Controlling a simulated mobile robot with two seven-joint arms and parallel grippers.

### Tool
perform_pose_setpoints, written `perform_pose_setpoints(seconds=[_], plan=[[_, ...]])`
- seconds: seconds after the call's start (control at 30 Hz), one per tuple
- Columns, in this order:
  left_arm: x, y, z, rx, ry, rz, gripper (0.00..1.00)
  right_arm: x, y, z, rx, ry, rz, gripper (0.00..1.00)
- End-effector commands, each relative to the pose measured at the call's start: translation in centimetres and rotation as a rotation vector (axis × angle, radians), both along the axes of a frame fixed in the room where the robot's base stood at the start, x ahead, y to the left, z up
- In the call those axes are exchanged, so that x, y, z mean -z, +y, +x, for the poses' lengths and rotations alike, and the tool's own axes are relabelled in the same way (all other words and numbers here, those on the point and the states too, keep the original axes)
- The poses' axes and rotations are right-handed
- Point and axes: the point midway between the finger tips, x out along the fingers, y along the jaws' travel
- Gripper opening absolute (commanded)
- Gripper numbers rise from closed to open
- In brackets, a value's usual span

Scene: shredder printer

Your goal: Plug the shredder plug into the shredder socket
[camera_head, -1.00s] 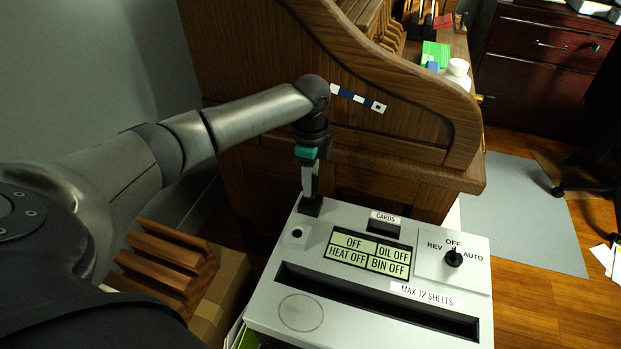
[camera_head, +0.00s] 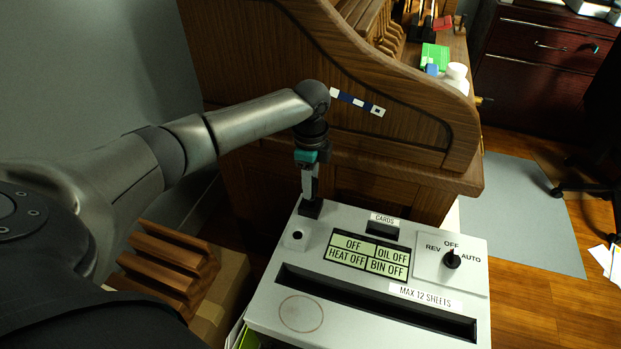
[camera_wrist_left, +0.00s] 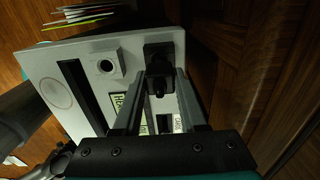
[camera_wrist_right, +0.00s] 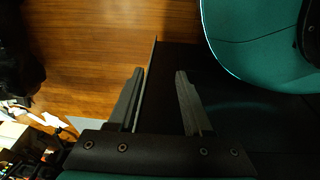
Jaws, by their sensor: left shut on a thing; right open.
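The shredder (camera_head: 380,320) is a pale grey box. A round dark hole in a small raised light square (camera_head: 297,235), seemingly the shredder socket, is near its back left corner; it also shows in the left wrist view (camera_wrist_left: 107,66). The shredder plug, a black block (camera_head: 311,208), is at the shredder's back edge, behind the socket and apart from it. It also shows in the left wrist view (camera_wrist_left: 158,52). My left gripper (camera_head: 310,190) points down and is shut on the plug. Whether the plug touches the shredder top is unclear. My right gripper (camera_wrist_right: 160,74) is open and empty.
A wooden desk (camera_head: 250,90) rises right behind the shredder, close to my left arm. A cardboard box (camera_head: 228,290) with a wooden rack (camera_head: 165,270) stands to the left. The shredder's dial (camera_head: 452,260) is at the right. Open floor lies further right.

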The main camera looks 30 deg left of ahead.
Motion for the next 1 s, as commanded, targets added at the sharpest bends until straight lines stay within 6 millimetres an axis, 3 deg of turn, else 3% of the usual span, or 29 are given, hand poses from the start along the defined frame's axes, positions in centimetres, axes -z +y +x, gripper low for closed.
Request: perform_pose_setpoints(seconds=[1.0], plan=[[0.0,0.0,0.0,-0.001,0.000,-0.001,0.00,-1.3,0.0,0.0,0.000,0.000,-0.001,0.50]])
